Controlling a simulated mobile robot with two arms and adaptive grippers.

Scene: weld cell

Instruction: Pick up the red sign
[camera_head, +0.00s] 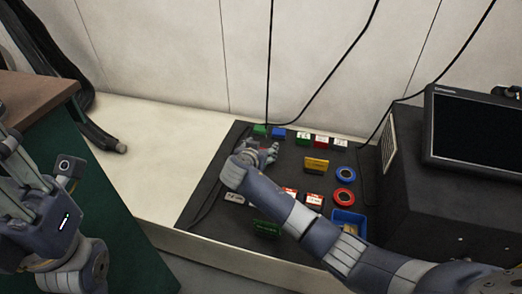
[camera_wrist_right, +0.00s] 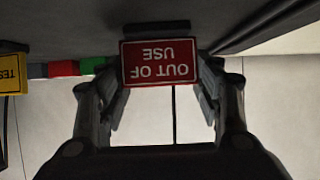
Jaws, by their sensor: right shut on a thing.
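The red sign (camera_wrist_right: 160,62) has white "OUT OF USE" lettering, upside down in the right wrist view. It is between the two fingers of my right gripper (camera_wrist_right: 163,88), which is shut on it. In the head view my right gripper (camera_head: 267,152) is over the left part of the black mat, and the hand mostly hides the sign. My left gripper (camera_head: 14,165) is at the left edge of the head view, away from the mat. Its fingers are partly cut off, so I cannot tell whether it is open or shut.
The black mat (camera_head: 215,190) holds several small coloured blocks at the back, a yellow sign (camera_head: 316,165), blue (camera_head: 345,173) and red (camera_head: 344,199) rings, and a blue bin (camera_head: 349,217). A monitor (camera_head: 475,130) stands right. The pale bench left of the mat is clear.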

